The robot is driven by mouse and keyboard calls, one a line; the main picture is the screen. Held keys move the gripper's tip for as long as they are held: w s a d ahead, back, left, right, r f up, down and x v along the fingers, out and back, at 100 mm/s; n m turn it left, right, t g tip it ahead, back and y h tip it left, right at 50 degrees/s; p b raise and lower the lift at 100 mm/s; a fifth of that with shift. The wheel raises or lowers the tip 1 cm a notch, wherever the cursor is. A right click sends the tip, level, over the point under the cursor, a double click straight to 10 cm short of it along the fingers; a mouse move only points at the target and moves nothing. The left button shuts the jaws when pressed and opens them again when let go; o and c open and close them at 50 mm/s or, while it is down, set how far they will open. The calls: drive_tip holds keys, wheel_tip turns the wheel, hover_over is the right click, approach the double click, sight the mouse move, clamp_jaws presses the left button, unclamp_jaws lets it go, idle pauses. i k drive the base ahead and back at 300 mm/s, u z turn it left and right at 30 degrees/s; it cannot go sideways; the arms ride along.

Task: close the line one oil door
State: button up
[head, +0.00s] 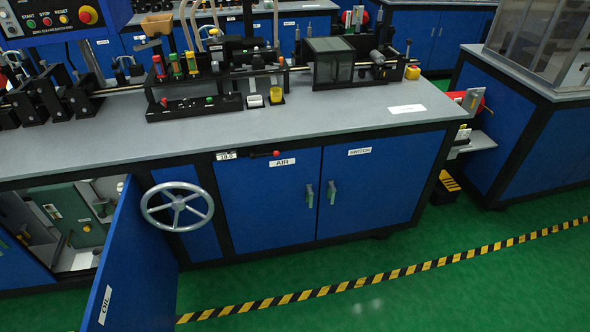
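The oil door (142,268) is a blue panel at the lower left of the head view. It stands open, swung out from the cabinet front toward me, and a white OIL label (104,306) is near its free edge. Behind it the oil compartment is open, showing a green unit (72,215) and pale inner walls. The door's handle is not visible. No line number shows on the door. My gripper is not in view.
A grey handwheel (177,207) juts from the cabinet front just right of the open door. The AIR door (262,205) and SWITCH door (375,190) are shut. The green floor (400,295) is clear, crossed by yellow-black tape (360,280).

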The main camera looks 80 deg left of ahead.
sight(134, 289)
drive_tip(key=u, duration=4.15)
drive_tip(key=i, duration=1)
drive_tip(key=z, duration=0.9)
drive_tip(key=k, duration=0.55)
drive_tip(key=u, duration=0.3)
